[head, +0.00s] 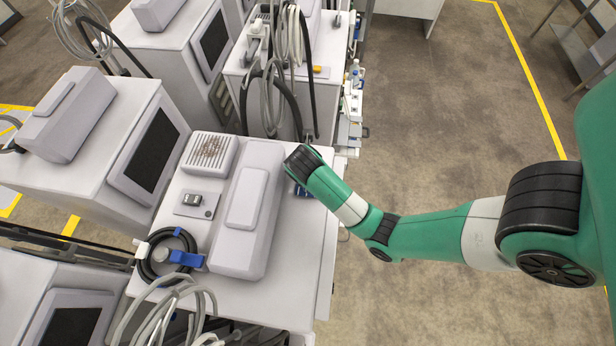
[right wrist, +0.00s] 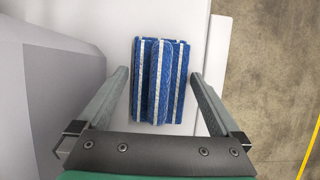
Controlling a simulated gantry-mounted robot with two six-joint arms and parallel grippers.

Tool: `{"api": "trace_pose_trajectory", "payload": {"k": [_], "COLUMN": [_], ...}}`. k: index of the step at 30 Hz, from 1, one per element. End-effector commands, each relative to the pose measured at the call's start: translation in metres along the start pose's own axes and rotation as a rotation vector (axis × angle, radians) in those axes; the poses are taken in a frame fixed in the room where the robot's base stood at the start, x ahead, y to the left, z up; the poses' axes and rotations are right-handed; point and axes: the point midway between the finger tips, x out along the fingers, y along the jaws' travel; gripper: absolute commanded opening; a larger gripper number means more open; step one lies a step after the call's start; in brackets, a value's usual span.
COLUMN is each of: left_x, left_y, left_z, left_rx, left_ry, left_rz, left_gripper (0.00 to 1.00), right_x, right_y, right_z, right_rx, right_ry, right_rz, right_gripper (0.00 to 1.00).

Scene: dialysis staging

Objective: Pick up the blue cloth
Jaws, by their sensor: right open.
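The blue cloth (right wrist: 180,90), folded and with white stripes, lies flat on a white machine top in the right wrist view. In the head view only a small blue part of it shows (head: 301,191), beside the end of my right arm, which hides the rest. My right gripper (right wrist: 163,85) is open, with one finger on each side of the cloth. I cannot tell how high the fingers are above the surface. My left gripper is not in view.
The cloth's machine top (head: 305,270) also carries a raised grey housing (head: 247,215) left of my right gripper and a coiled black hose (head: 160,258). Its right edge is close to the cloth, with open floor (head: 440,110) beyond. Other machines stand behind and left.

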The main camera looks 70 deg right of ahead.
Motion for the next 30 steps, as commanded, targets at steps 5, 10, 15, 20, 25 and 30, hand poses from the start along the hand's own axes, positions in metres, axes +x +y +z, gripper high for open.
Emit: {"api": "trace_pose_trajectory", "payload": {"k": [5, 10, 15, 20, 25, 30], "left_x": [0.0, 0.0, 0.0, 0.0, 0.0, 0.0], "left_y": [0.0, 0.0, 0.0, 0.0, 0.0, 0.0], "left_z": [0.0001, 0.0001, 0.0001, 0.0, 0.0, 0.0], "left_rx": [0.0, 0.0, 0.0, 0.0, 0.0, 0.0], "left_ry": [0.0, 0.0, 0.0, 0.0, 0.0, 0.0], "left_rz": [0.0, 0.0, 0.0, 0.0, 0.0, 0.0], "left_gripper": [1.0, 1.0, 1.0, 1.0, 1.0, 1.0], "right_x": [0.0025, 0.0036, 0.0035, 0.0035, 0.0035, 0.0034], "right_y": [-0.0001, 0.0, 0.0, 0.0001, 0.0001, 0.0001], "right_z": [-0.0014, -0.0018, -0.0018, -0.0018, -0.0018, -0.0017], "right_rx": [-0.001, -0.001, -0.001, -0.001, -0.001, 0.0], "right_ry": [0.001, 0.001, 0.001, 0.0, 0.0, 0.0], "right_rz": [-0.001, 0.0, 0.0, 0.0, 0.0, 0.0], "right_gripper": [1.0, 1.0, 0.98, 0.69, 0.39, 0.32]}}
